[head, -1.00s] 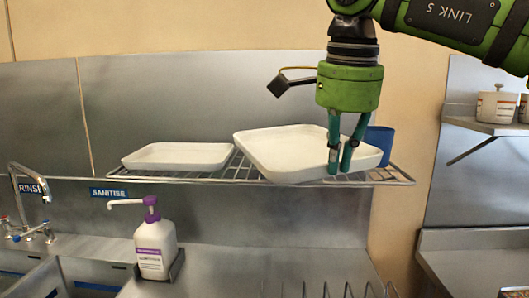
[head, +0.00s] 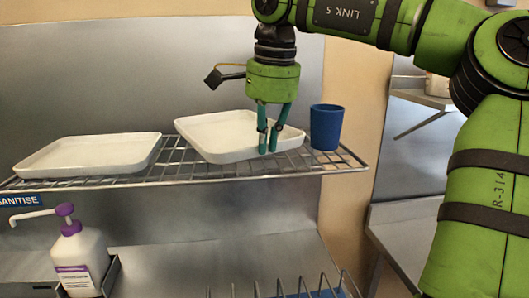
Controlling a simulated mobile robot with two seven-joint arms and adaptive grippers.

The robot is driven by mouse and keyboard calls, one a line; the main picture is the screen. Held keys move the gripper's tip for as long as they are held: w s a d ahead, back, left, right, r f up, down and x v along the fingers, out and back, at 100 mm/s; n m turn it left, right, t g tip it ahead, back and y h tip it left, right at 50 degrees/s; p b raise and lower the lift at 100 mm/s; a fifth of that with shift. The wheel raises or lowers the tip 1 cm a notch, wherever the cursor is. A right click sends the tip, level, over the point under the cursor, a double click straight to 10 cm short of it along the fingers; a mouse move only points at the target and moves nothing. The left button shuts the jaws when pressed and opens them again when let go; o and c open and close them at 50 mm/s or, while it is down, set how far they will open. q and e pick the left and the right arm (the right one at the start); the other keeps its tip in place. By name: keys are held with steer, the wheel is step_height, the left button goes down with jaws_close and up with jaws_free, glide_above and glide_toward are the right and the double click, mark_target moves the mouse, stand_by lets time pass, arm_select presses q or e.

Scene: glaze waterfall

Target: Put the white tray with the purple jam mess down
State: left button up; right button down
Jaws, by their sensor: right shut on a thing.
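My right gripper (head: 270,138) points down and is shut on the near right rim of a white tray (head: 218,132). This tray is at the right part of the wire rack (head: 172,172), nearly level. Its base looks to be on or just above the wires; I cannot tell if it touches. No purple jam shows on its visible inside. A second white tray (head: 88,153) lies on the rack to the left, apart from it. My left gripper is not in view.
A blue cup (head: 326,127) stands on the rack just right of the held tray. A white pump bottle with a purple collar (head: 80,258) is below left. A rack with upright wires (head: 283,288) is at the bottom. A side shelf (head: 425,98) is at right.

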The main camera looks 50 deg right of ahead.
mark_target(267, 154)
steer(key=shift+w+d+f, duration=0.35)
steer(key=shift+d+f, duration=0.05)
steer(key=shift+d, duration=0.15)
steer(key=f, duration=0.3)
steer(key=shift+s+a+p, duration=0.15)
steer(key=shift+a+p, duration=0.1)
steer(key=shift+p, duration=0.1)
steer(key=shift+d+f, duration=0.2)
steer(key=shift+f, duration=0.25)
steer(key=c, duration=1.8)
jaws_free()
steer(key=shift+a+f, duration=0.1)
steer(key=o, duration=0.4)
steer(key=shift+o, duration=0.2)
step_height(267, 154, up, 12)
steer(key=s, duration=0.2)
steer(key=shift+a, duration=0.35)
